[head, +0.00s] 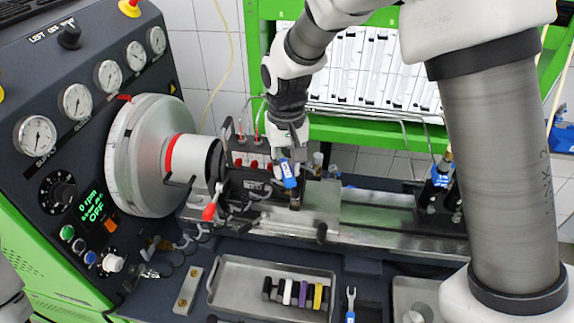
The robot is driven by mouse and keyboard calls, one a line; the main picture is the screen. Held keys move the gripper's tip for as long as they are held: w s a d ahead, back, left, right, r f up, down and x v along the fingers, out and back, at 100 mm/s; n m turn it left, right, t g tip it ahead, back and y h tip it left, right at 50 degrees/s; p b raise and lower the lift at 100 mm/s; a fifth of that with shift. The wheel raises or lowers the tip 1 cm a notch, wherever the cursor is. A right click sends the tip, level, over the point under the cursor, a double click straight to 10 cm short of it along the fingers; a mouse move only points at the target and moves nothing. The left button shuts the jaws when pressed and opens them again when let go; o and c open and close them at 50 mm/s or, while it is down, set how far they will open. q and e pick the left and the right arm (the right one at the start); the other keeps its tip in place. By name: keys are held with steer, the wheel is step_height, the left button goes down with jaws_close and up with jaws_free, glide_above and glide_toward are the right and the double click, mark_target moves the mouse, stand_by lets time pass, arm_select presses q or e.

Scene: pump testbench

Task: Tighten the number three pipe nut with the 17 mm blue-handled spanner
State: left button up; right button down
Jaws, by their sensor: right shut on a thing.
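My right gripper (287,157) reaches down from the top over the pump area and is shut on a blue-handled spanner (289,172). The handle shows just below the fingers; the jaw end is too small and hidden to make out. The pump (258,183) sits on the bench bed just left of the gripper, with a row of red fittings (254,163) and thin pipes above it. The number three pipe nut cannot be told apart, and whether the spanner touches a nut cannot be seen. My left gripper is not in view.
The large flywheel (150,155) and gauge panel (90,110) stand at left. The bed (400,238) is fairly clear to the right.

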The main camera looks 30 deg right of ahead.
stand_by(0.3)
steer(key=shift+w+d, duration=0.1)
steer(key=shift+w, duration=0.4)
steer(key=shift+w+d, duration=0.1)
steer(key=shift+w, duration=0.3)
stand_by(0.9)
